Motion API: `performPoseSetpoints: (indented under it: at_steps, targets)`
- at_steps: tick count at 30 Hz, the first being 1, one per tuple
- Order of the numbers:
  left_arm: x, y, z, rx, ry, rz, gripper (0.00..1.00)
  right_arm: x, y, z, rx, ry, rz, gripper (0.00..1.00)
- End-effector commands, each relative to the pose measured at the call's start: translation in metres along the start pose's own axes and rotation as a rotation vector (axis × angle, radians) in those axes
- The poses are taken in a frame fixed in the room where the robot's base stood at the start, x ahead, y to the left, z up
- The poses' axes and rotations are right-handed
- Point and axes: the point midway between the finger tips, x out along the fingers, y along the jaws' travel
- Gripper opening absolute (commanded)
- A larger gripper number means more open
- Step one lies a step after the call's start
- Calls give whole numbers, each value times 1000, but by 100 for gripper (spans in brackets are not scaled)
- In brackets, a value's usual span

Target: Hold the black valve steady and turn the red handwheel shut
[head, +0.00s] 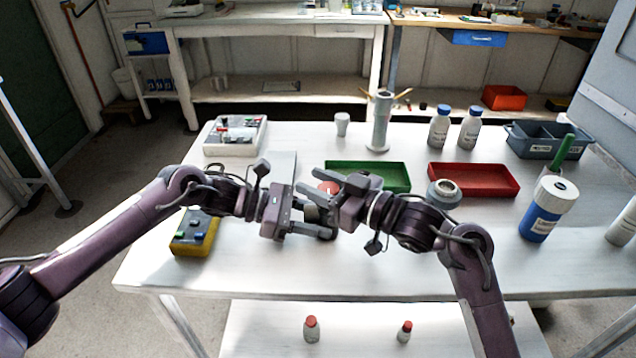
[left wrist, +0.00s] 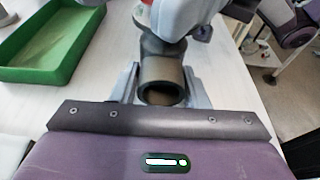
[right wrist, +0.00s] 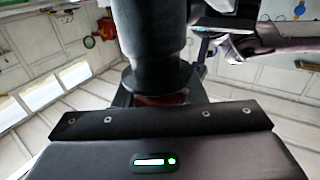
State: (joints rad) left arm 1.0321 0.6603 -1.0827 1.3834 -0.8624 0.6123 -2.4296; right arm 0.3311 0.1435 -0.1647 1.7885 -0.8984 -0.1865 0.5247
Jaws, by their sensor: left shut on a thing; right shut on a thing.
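The black valve (head: 312,213) is held above the table between my two grippers, partly hidden by them in the head view. In the left wrist view the valve (left wrist: 163,80) shows its open round pipe end toward the camera, between the fingers of my left gripper (left wrist: 160,88), which is shut on it. The red handwheel (head: 328,187) shows as a small red patch beside my right gripper (head: 326,188). In the right wrist view the handwheel (right wrist: 160,99) is a dark red band between the fingers, below the black valve body (right wrist: 150,40). My right gripper is shut on it.
Behind the grippers are a green tray (head: 395,176) and a red tray (head: 480,180). A yellow control box (head: 195,232) stands under my left arm. A blue-and-white jar (head: 546,210) and white bottles (head: 455,127) stand to the right. The front of the table is clear.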

Motion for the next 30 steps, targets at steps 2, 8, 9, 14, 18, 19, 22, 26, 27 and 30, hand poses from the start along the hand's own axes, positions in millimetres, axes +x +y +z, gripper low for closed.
performPoseSetpoints:
  at_steps: [2, 8, 9, 14, 18, 19, 22, 26, 27, 30]
  targets:
    - [0, 0, 0, -2, 1, 0, 28, 0, 0, 1, -1, -1, 31, 14]
    - [0, 0, 0, -2, 0, -1, 28, 0, 2, 1, 1, 0, 163, 14]
    - [0, 0, 0, -2, 0, -1, 28, 0, 3, 2, 2, -1, 196, 14]
    - [0, -1, 0, -2, 0, -2, 28, -1, 5, 1, 4, 0, 336, 14]
    - [0, -1, 0, -2, 0, -2, 28, -1, 7, 0, 3, 1, 454, 14]
    - [0, -1, 0, -2, 0, -2, 28, -1, 8, 0, 4, 2, 478, 14]
    - [0, -1, 0, -2, 0, -3, 28, -2, 9, -1, 4, 3, 554, 14]
    - [1, -1, 0, -2, 0, -3, 28, -3, 12, -1, 4, 4, 639, 14]
    - [1, -1, 0, -2, 0, -3, 28, -3, 12, -1, 4, 4, 660, 14]
    - [1, -1, 0, -2, 0, -4, 28, -4, 13, -1, 3, 5, 708, 14]
